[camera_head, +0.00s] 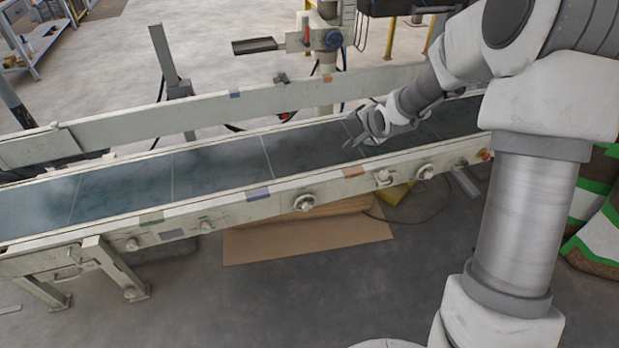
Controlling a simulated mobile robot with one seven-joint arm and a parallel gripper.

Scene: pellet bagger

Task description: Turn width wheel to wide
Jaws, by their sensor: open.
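Several round knobs sit on the near side rail of the conveyor. The largest is a pale wheel (303,202) near the middle; others are a knob (383,177) and a round dial (426,171) to its right. I cannot tell from labels which is the width wheel, nor read any setting. My gripper (357,126) is open and empty, over the belt right of the middle, behind the near rail. It appears apart from all the wheels.
The conveyor belt (215,170) runs across the view, with a raised far rail (200,112). A red button (485,155) is at the near rail's right end. A cardboard sheet (310,236) lies on the floor below. Striped sacks (597,235) stand at right. The front floor is clear.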

